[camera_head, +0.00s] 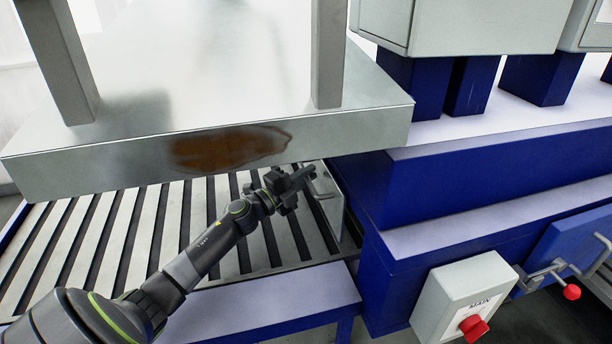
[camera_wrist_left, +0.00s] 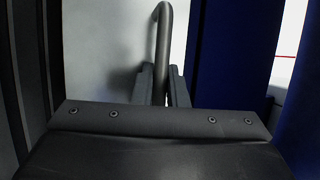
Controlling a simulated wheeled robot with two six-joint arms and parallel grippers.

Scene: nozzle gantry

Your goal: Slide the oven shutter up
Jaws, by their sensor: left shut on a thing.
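The oven shutter (camera_head: 331,205) is a light grey metal plate at the end of the slatted conveyor, beside the blue oven body. It fills the back of the left wrist view (camera_wrist_left: 105,50) as a pale panel. Its handle (camera_wrist_left: 164,35) is a bent grey bar standing out from the panel. My left gripper (camera_head: 304,177) reaches in from the lower left under the metal hood. In the left wrist view its two fingers (camera_wrist_left: 164,88) are shut on the lower part of the handle. The grip point itself is partly hidden between the fingers. My right gripper is not in view.
A metal hood (camera_head: 90,165) with a rusty brown patch hangs over the slatted conveyor (camera_head: 120,235), close above my left gripper. The blue oven frame (camera_head: 450,185) stands to the right. A grey MAIN switch box (camera_head: 455,290) with a red knob sits at the lower right.

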